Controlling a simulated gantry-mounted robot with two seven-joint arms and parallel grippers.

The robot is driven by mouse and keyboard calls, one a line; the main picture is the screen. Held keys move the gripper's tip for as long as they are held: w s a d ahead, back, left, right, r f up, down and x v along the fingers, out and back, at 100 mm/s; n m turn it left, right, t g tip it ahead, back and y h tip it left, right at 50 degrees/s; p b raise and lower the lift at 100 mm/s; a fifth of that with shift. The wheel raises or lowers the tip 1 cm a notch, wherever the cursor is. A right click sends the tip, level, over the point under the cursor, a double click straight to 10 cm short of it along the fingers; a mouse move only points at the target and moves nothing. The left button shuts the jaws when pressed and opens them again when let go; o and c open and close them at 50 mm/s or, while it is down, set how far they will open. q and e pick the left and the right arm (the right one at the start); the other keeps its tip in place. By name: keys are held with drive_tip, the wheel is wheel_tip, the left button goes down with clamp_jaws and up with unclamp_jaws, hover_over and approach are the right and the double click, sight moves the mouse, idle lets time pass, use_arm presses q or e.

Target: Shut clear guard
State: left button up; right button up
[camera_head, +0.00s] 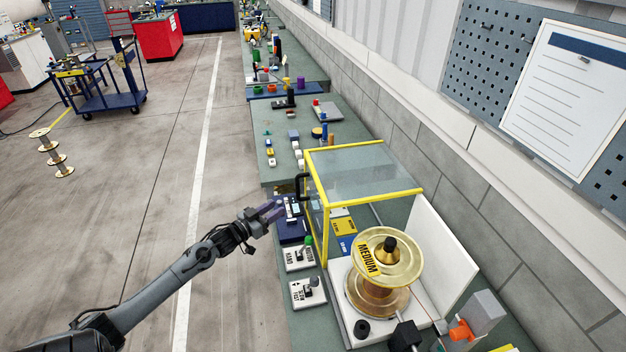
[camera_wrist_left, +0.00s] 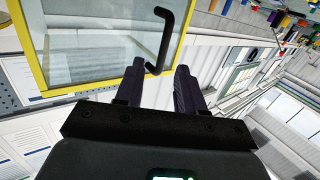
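The clear guard (camera_head: 358,163) is a see-through box with a yellow frame. It stands beyond the spool marked MEDIUM (camera_head: 378,263), which is uncovered. The guard's black handle (camera_head: 301,187) is on its left side. My left gripper (camera_head: 272,211) is just left of the guard, near the handle. In the left wrist view, the guard's panel (camera_wrist_left: 95,35) fills the upper left, and the handle (camera_wrist_left: 170,35) hangs down toward the gap between the open fingers of my left gripper (camera_wrist_left: 160,72). I cannot tell whether they touch. My right gripper is not in view.
Two switch boxes, one with a green knob (camera_head: 308,241) and one with a grey knob (camera_head: 313,283), sit below my left gripper. A white upright panel (camera_head: 437,250) stands right of the spool. The bench (camera_head: 350,122) continues beyond with small parts. Open floor (camera_head: 150,180) lies left.

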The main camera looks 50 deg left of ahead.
sight(298, 197)
use_arm(q)
drive_tip(key=shift+t, duration=0.3)
drive_tip(key=shift+w+a+r+b, duration=0.15)
drive_tip(key=shift+w+a+b, duration=0.3)
drive_tip(key=shift+w, duration=1.55)
drive_tip(key=shift+w+a+r+b, duration=0.2)
drive_tip(key=shift+w+a, duration=0.4)
drive_tip(key=shift+w, duration=1.45)
drive_tip(key=shift+w+a+r+b, duration=0.1)
drive_tip(key=shift+w+a+b, duration=0.4)
drive_tip(key=shift+w, duration=1.5)
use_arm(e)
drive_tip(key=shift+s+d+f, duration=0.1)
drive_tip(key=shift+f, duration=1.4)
use_arm(q)
clamp_jaws()
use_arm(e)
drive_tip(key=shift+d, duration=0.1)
